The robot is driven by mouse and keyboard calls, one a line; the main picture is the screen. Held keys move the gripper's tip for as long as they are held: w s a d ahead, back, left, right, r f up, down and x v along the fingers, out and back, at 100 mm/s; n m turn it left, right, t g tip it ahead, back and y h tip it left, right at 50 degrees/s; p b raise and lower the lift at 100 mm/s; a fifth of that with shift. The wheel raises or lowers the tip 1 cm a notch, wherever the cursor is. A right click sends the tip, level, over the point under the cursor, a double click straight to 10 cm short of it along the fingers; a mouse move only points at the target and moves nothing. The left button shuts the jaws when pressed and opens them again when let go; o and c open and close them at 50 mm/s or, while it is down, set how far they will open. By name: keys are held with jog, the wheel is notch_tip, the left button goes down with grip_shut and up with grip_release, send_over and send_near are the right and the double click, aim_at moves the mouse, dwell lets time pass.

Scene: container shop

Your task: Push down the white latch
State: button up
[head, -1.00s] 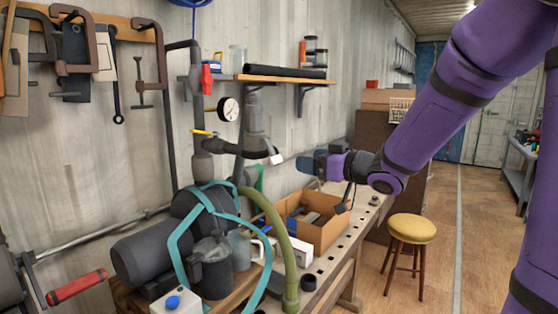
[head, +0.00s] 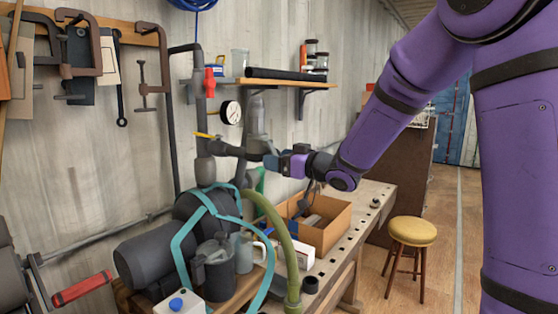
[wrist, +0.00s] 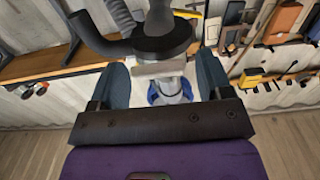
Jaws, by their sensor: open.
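The white latch (wrist: 158,69) shows in the wrist view as a small pale block at the edge of a dark round pipe fitting (wrist: 160,42). My gripper (wrist: 162,78) is open, with one dark finger on each side of the latch and visible gaps between. I cannot tell how far the fingertips are from it in depth. In the head view my gripper (head: 275,161) is at the end of the grey pipework (head: 232,150), and it hides the latch there.
A pump (head: 150,255) with a teal strap stands below on the bench (head: 345,215). A cardboard box (head: 325,235) is beneath my gripper. A wooden shelf (head: 285,82) is on the wall above. A yellow-topped stool (head: 412,230) stands at right.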

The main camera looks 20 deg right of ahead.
jog(key=shift+w+a, duration=0.15)
jog(key=c, duration=0.9)
jog(key=shift+w+a+f+t+y, duration=0.2)
jog(key=shift+t+y, duration=0.15)
jog(key=shift+t, duration=0.15)
jog(key=shift+w+a+f+t+y, duration=0.1)
jog(key=shift+w+t+y, duration=0.05)
jog(key=shift+t+y, duration=0.3)
jog(key=o, duration=0.9)
jog(key=v, duration=1)
jog(key=shift+s+d, duration=0.25)
jog(key=shift+s, duration=0.1)
